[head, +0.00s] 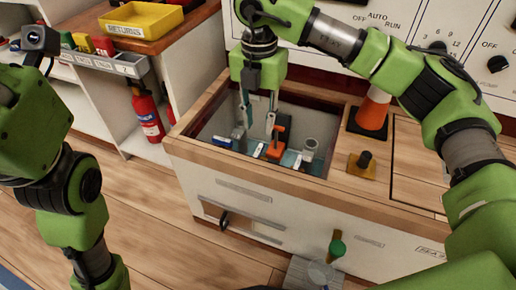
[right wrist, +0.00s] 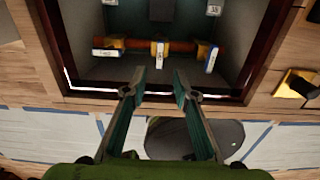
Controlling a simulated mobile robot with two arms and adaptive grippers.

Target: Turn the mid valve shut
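My right gripper (head: 258,128) points down into an open-topped well in the counter. Its two fingers stand apart and empty in the right wrist view (right wrist: 158,82). In that view an orange pipe (right wrist: 135,45) runs across the well beyond the fingertips. On it are a left handle (right wrist: 104,53) with a white face set crosswise, a middle fitting (right wrist: 160,52) with a small white tag, and a right white handle (right wrist: 211,60) pointing toward the gripper. The middle fitting looks like the mid valve, but its label is not readable. My left gripper is outside the views.
The well's wooden rim (head: 235,165) surrounds the gripper closely. An orange and white cone (head: 373,112) and a yellow-based black knob (head: 363,162) stand right of it. A control panel (head: 420,30) rises behind. A fire extinguisher (head: 147,115) and yellow returns tray (head: 140,20) are left.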

